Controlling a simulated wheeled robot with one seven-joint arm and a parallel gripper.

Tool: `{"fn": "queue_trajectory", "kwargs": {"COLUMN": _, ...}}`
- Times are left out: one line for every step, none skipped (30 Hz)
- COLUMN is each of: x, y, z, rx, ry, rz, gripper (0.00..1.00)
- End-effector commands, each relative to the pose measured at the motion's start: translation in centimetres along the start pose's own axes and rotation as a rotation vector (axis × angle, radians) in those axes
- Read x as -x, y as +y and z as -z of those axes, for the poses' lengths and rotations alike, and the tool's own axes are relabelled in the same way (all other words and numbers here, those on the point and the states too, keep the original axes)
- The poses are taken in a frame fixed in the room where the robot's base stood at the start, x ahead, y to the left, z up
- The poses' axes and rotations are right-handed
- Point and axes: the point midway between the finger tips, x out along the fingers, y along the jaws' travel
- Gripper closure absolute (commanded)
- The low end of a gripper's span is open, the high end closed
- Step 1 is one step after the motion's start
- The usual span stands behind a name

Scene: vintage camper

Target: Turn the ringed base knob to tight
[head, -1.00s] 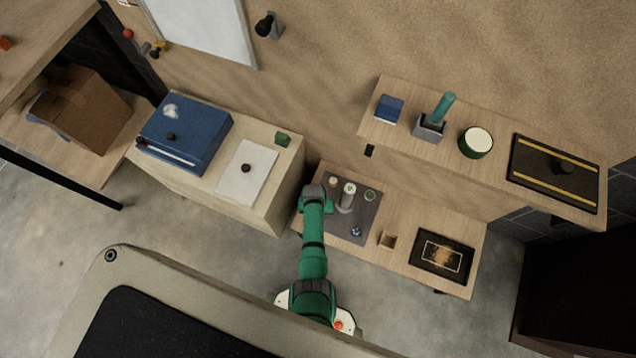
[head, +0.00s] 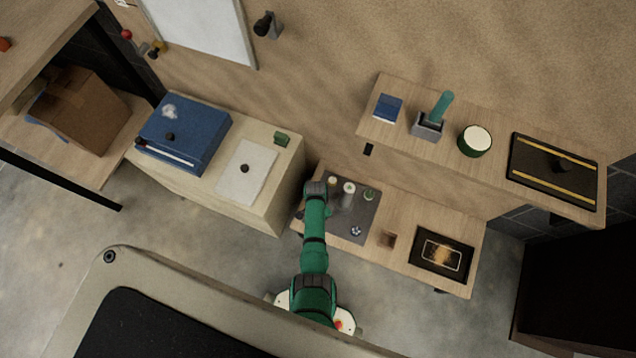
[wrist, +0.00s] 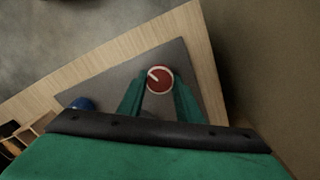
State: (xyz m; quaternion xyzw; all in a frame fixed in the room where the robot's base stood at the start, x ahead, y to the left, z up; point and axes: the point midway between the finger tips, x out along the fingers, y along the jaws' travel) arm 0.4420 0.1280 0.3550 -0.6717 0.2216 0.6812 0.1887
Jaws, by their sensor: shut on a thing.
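A round red knob (wrist: 161,83) with a pale ring around its rim shows in the wrist view. A short pale mark on its face points to the upper left. My green gripper (wrist: 160,92) has one finger on each side of the knob and is shut on it. In the head view my gripper (head: 315,190) is over the left part of the dark grey mat (head: 352,232), and my arm hides the knob there.
A white upright cylinder (head: 348,189), a small pale-topped piece (head: 332,182) and a green ringed piece (head: 369,195) stand close to the right of my gripper. A blue piece (head: 355,231) is at the mat's front. A wooden box (head: 387,239) and black tray (head: 442,254) stand farther right.

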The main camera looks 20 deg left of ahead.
Motion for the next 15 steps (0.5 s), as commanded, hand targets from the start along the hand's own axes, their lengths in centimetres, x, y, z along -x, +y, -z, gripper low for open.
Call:
{"fn": "queue_trajectory", "kwargs": {"x": 0.03, "y": -0.08, "z": 0.01, "rx": -0.032, "ry": -0.001, "rz": 0.001, "gripper": 0.91}}
{"fn": "queue_trajectory", "kwargs": {"x": 0.03, "y": -0.07, "z": 0.00, "rx": -0.052, "ry": -0.003, "rz": 0.001, "gripper": 0.91}}
{"fn": "queue_trajectory", "kwargs": {"x": 0.03, "y": -0.06, "z": 0.00, "rx": -0.077, "ry": -0.004, "rz": 0.001, "gripper": 0.91}}
{"fn": "queue_trajectory", "kwargs": {"x": 0.03, "y": -0.06, "z": 0.00, "rx": -0.095, "ry": -0.005, "rz": 0.000, "gripper": 0.91}}
{"fn": "queue_trajectory", "kwargs": {"x": 0.03, "y": -0.05, "z": 0.00, "rx": -0.111, "ry": -0.006, "rz": 0.000, "gripper": 0.91}}
{"fn": "queue_trajectory", "kwargs": {"x": 0.03, "y": -0.04, "z": 0.00, "rx": -0.132, "ry": -0.007, "rz": 0.000, "gripper": 0.91}}
{"fn": "queue_trajectory", "kwargs": {"x": 0.04, "y": -0.03, "z": 0.00, "rx": -0.145, "ry": -0.008, "rz": 0.000, "gripper": 0.91}}
{"fn": "queue_trajectory", "kwargs": {"x": 0.04, "y": -0.02, "z": 0.00, "rx": -0.158, "ry": -0.009, "rz": 0.000, "gripper": 0.91}}
{"fn": "queue_trajectory", "kwargs": {"x": 0.03, "y": -0.01, "z": 0.00, "rx": -0.174, "ry": -0.010, "rz": 0.000, "gripper": 0.91}}
{"fn": "queue_trajectory", "kwargs": {"x": 0.04, "y": -0.01, "z": 0.01, "rx": -0.184, "ry": -0.010, "rz": 0.000, "gripper": 0.91}}
{"fn": "queue_trajectory", "kwargs": {"x": 0.04, "y": 0.00, "z": 0.01, "rx": -0.194, "ry": -0.011, "rz": 0.000, "gripper": 0.91}}
{"fn": "queue_trajectory", "kwargs": {"x": 0.04, "y": 0.01, "z": 0.02, "rx": -0.205, "ry": -0.011, "rz": 0.000, "gripper": 0.91}}
{"fn": "queue_trajectory", "kwargs": {"x": 0.04, "y": 0.02, "z": 0.02, "rx": -0.211, "ry": -0.012, "rz": -0.001, "gripper": 0.91}}
{"fn": "queue_trajectory", "kwargs": {"x": 0.04, "y": 0.02, "z": 0.02, "rx": -0.217, "ry": -0.012, "rz": -0.001, "gripper": 0.91}}
{"fn": "queue_trajectory", "kwargs": {"x": 0.04, "y": 0.03, "z": 0.03, "rx": -0.224, "ry": -0.012, "rz": -0.001, "gripper": 0.91}}
